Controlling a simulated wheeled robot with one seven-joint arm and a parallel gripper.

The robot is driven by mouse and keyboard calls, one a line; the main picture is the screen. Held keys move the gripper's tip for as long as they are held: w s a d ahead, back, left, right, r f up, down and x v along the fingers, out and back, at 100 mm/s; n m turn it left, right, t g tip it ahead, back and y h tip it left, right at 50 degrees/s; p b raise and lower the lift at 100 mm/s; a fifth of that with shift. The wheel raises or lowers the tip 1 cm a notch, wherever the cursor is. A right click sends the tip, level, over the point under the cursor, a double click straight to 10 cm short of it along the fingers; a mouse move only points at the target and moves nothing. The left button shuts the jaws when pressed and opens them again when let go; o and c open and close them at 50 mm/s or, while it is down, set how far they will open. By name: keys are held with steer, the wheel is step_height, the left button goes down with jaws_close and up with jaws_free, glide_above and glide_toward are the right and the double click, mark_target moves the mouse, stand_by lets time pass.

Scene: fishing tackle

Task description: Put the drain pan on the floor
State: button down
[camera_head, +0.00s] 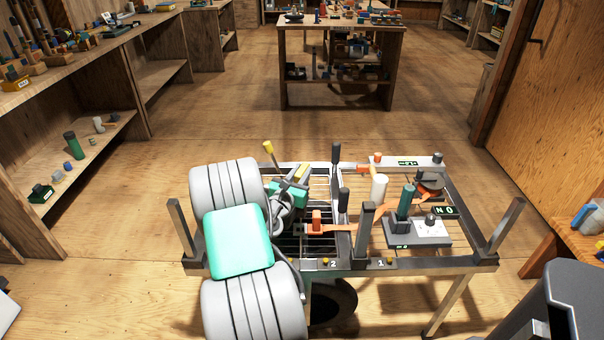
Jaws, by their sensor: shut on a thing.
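A dark round thing, which looks like the drain pan (340,303), shows below the front edge of the workbench (440,262). Its left part is hidden behind my pale, ridged arm with its teal cover. A small teal part, apparently of my gripper (314,290), meets the pan's upper left side. My gripper appears shut on the pan; its fingertips are not clear. The pan seems to be held beneath the bench top, above the wooden floor (390,310); I cannot tell how large the gap is.
The bench has a wire-grid top, upright posts and legs. Shelves (85,155) line the left, and a shelf table (340,60) stands behind. Open floor lies between.

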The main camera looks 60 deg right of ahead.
steer(key=c, duration=1.6)
jaws_free()
steer(key=shift+f, duration=0.1)
steer(key=shift+c, duration=0.2)
steer(key=o, duration=0.4)
steer(key=shift+o, duration=0.2)
